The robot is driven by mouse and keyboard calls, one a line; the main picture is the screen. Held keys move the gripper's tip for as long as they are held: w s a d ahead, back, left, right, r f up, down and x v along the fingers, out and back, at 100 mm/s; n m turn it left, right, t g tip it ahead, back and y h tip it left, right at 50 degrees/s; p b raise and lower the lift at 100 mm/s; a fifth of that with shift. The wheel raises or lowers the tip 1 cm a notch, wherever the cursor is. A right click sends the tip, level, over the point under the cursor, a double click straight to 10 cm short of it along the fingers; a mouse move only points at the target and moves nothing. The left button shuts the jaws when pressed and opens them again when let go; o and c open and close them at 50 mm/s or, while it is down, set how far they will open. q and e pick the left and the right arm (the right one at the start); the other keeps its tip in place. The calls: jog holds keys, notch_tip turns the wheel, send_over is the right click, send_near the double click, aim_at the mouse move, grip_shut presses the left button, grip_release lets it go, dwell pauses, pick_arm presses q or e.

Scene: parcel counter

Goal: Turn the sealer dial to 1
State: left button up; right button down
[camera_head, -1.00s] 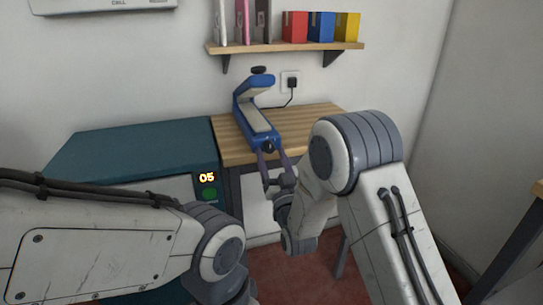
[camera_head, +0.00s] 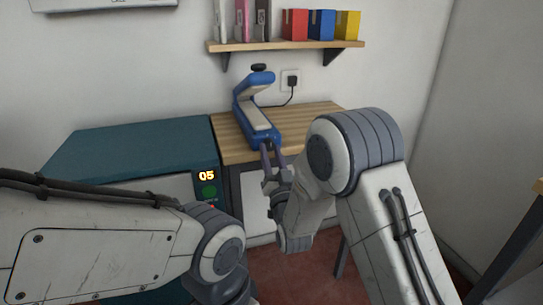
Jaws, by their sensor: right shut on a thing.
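The blue sealer (camera_head: 256,122) stands on the wooden table, its upper arm raised and its pale sealing strip showing. Its dial is on the front end, mostly hidden by my fingers, so I cannot read its setting. My right gripper (camera_head: 271,149) is at that front end, shut on the dial. My left gripper is out of view; only my left arm shows at lower left.
The wooden table (camera_head: 308,117) has free room right of the sealer. A teal-topped cabinet (camera_head: 120,152) with a lit "05" display (camera_head: 206,176) stands to the left. A wall shelf (camera_head: 290,46) holds several boxes. A plug with a cord (camera_head: 292,82) is behind the sealer.

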jog(key=m+h+b, duration=0.1)
jog(key=m, duration=0.1)
jog(key=m+h+b, duration=0.1)
jog(key=m, duration=0.2)
jog(key=m+h, duration=0.1)
jog(key=m, duration=0.1)
jog(key=shift+s+a+b, duration=0.15)
jog(key=shift+a+b, duration=0.1)
jog(key=shift+b, duration=0.15)
jog(key=shift+a+r+m+g+h+b, duration=0.1)
jog(key=shift+m+g+h+b, duration=0.45)
jog(key=shift+m, duration=0.9)
jog(key=shift+r+m+g+h+b, duration=0.1)
jog(key=shift+m+g+h+b, duration=0.4)
jog(key=shift+m, duration=0.95)
jog(key=shift+t+h, duration=0.25)
jog(key=shift+h, duration=0.1)
jog(key=c, duration=0.5)
grip_release()
jog(key=s+b, duration=0.1)
jog(key=s, duration=0.2)
jog(key=s+f+b, duration=0.1)
jog(key=s, duration=0.3)
jog(key=s+f+b, duration=0.1)
jog(key=s+b, duration=0.1)
jog(key=s, duration=0.1)
jog(key=shift+s+a, duration=0.15)
